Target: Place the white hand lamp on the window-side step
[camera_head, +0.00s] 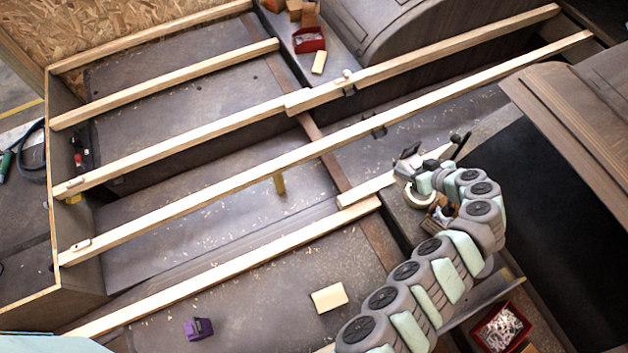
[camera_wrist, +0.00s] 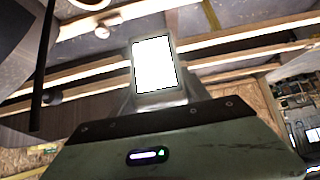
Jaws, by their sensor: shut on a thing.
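My gripper (camera_head: 432,165) is at the end of my curled arm, right of centre in the head view, above the near end of a short batten. It is shut on a pale thing, which I take to be the white hand lamp (camera_head: 404,169). In the wrist view a glaring white panel in a pale frame, apparently the lamp (camera_wrist: 154,64), stands just beyond the dark edge of my gripper. The fingertips and the grip are not clear. I cannot tell for sure which ledge is the window-side step.
Long wooden battens (camera_head: 330,148) cross the grey floor. Wheel arches (camera_head: 410,25) stand at the top and right (camera_head: 580,100). A red bin (camera_head: 309,40) is at the top; another (camera_head: 500,327) is at lower right. A purple object (camera_head: 198,328) and cream block (camera_head: 329,297) lie in front.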

